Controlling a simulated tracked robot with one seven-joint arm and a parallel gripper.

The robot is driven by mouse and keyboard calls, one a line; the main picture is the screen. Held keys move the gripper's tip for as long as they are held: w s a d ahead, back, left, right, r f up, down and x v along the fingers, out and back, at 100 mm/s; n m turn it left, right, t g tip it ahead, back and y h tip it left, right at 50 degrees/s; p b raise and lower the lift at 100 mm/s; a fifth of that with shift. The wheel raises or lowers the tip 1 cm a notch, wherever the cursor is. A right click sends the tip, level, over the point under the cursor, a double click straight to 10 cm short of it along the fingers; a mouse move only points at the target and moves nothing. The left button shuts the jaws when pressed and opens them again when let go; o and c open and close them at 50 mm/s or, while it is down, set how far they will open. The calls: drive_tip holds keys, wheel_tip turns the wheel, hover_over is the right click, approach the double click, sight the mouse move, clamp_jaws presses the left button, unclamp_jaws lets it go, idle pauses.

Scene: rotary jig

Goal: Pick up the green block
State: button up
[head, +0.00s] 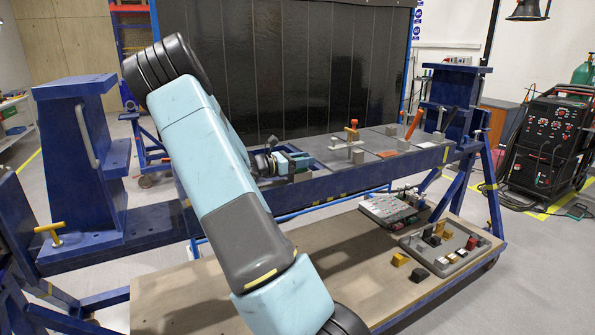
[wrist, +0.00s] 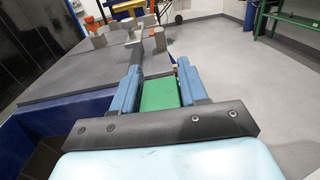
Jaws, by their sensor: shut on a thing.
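The green block (wrist: 160,94) sits between the two blue fingers of my gripper (wrist: 159,74) in the wrist view. The fingers are shut on its sides. Its far end is partly hidden by a dark grey part beyond it. In the head view my gripper (head: 290,163) is at the near edge of the blue jig table (head: 345,180), beside a small grey block. My arm hides part of this area, and I cannot clearly make out the green block there.
On the jig table stand an orange-topped clamp (head: 351,135), grey blocks and a rust-coloured plate (head: 387,154). Below, a wooden shelf (head: 345,265) carries a grey tray (head: 462,262) of small blocks. A yellow block (head: 400,260) and a black block (head: 420,274) lie outside it.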

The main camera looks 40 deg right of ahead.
drive_tip(key=shift+w, duration=0.1)
clamp_jaws()
drive_tip(key=shift+r, duration=0.1)
